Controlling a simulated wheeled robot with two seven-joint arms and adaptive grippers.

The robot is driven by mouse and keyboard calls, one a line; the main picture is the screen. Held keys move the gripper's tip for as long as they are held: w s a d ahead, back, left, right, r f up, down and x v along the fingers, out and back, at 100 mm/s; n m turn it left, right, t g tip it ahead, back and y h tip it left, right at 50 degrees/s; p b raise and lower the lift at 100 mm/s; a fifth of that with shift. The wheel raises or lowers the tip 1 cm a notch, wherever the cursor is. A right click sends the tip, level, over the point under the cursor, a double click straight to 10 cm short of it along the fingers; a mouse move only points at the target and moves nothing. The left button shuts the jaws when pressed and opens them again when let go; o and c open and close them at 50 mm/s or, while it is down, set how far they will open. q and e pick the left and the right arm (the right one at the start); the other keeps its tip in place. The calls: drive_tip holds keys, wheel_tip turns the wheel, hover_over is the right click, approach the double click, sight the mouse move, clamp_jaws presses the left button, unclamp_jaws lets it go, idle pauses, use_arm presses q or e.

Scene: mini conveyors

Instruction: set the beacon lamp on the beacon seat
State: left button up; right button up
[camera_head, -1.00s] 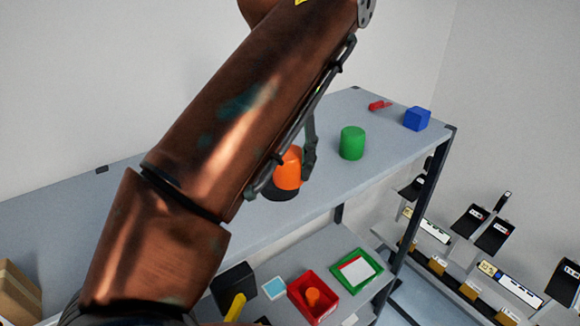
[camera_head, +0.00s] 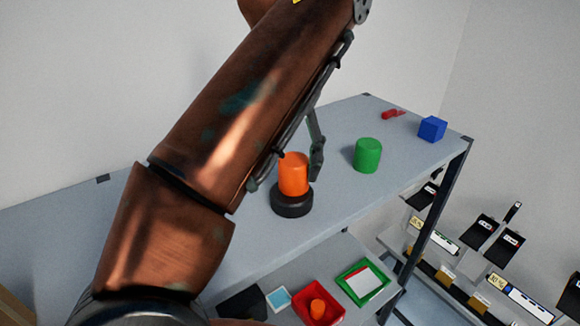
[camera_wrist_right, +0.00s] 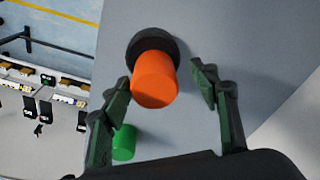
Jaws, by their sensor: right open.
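The beacon lamp, an orange cylinder (camera_head: 293,174), stands upright on the beacon seat, a round black base (camera_head: 292,203), on the grey table. In the right wrist view the lamp (camera_wrist_right: 155,80) covers part of the black seat (camera_wrist_right: 150,42). My right gripper (camera_wrist_right: 161,76) is open, with one finger to each side of the lamp and a visible gap on the right side. In the head view my right arm hides most of this gripper; one finger shows just right of the lamp. My left gripper is not in view.
A green cylinder (camera_head: 367,155) stands to the right of the lamp. A blue cube (camera_head: 432,129) and a small red object (camera_head: 392,114) are near the table's far right end. A lower shelf holds a red bin (camera_head: 318,303) and a green tray (camera_head: 363,283).

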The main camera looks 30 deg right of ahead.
sight(291, 167)
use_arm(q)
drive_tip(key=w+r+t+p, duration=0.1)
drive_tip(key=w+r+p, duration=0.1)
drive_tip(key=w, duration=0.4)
use_arm(e)
drive_tip(key=r, duration=0.2)
drive_tip(key=s+r, duration=0.1)
drive_tip(key=r, duration=0.3)
drive_tip(key=shift+s+a+r, duration=0.1)
drive_tip(key=shift+s+a, duration=0.2)
drive_tip(key=shift+s, duration=0.1)
wheel_tip(291, 167, up, 3)
drive_tip(key=shift+a+r+p, duration=0.1)
drive_tip(key=shift+p, duration=0.95)
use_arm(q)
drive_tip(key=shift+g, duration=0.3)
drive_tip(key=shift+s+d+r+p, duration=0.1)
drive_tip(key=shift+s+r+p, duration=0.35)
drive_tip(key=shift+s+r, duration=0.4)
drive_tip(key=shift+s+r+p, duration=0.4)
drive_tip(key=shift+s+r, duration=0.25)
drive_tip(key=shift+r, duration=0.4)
use_arm(e)
drive_tip(key=shift+s+a+r, duration=0.1)
drive_tip(key=shift+a+r, duration=0.05)
drive_tip(key=shift+r, duration=0.6)
